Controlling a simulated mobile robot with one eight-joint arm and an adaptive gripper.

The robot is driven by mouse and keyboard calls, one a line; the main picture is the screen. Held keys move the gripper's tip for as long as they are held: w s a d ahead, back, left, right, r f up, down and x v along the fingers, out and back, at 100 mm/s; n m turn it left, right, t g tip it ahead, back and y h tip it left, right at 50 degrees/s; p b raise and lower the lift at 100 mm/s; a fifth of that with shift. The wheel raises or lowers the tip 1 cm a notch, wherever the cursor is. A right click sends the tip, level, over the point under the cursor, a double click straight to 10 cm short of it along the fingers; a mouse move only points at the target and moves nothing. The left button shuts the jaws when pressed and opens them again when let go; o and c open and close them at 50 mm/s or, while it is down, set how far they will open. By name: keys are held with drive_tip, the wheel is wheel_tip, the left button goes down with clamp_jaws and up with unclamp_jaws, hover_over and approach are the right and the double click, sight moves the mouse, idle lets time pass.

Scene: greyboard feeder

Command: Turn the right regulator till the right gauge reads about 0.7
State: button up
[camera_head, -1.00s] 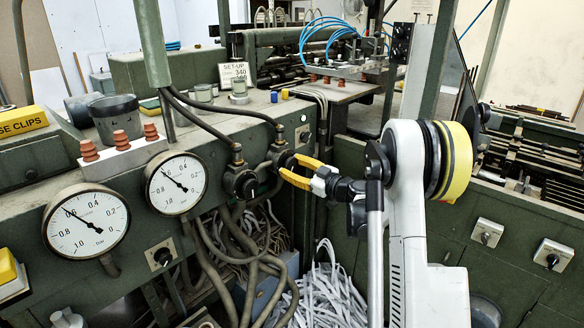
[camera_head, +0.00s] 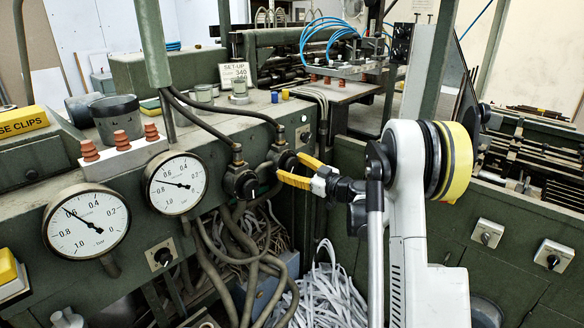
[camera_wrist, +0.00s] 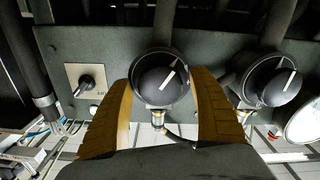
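The right gauge (camera_head: 176,183) is a white dial on the green cabinet; its needle points left and slightly up, between the 0.6 and 0.8 marks, at about 0.7. The right regulator (camera_head: 280,158) has a black knob; in the wrist view the knob (camera_wrist: 162,78) sits between my fingers, its white line pointing up and right. My gripper (camera_head: 288,166) has yellow fingers, which appear shut on both sides of this knob. The left regulator (camera_head: 240,183) is beside it, and its knob (camera_wrist: 272,80) shows at right in the wrist view.
The left gauge (camera_head: 86,222) reads about 0.6. A small selector switch (camera_wrist: 86,83) is left of the held knob in the wrist view. Grey hoses (camera_head: 228,252) hang below the regulators, above white paper strips (camera_head: 325,298). Black hoses run above.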

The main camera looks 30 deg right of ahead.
drive_tip(key=v, duration=1.2)
drive_tip(key=a+r+m+t+h, duration=0.35)
drive_tip(key=r+m+h, duration=0.5)
drive_tip(key=r, duration=1.05)
drive_tip(key=s+a+f+g, duration=0.4)
drive_tip(key=s+a+f, duration=0.2)
drive_tip(key=s, duration=0.3)
drive_tip(key=s+a+f+n+g+y, duration=0.1)
drive_tip(key=s+a+f+g, duration=0.4)
drive_tip(key=s+a+f, duration=0.2)
drive_tip(key=s+a+f+n+g+y, duration=0.1)
drive_tip(key=s+a+f+g, duration=0.3)
drive_tip(key=s+a, duration=0.5)
wheel_tip(320, 180, down, 3)
drive_tip(key=s, duration=0.2)
drive_tip(key=shift+s+a, duration=0.15)
drive_tip(key=shift+s, duration=0.2)
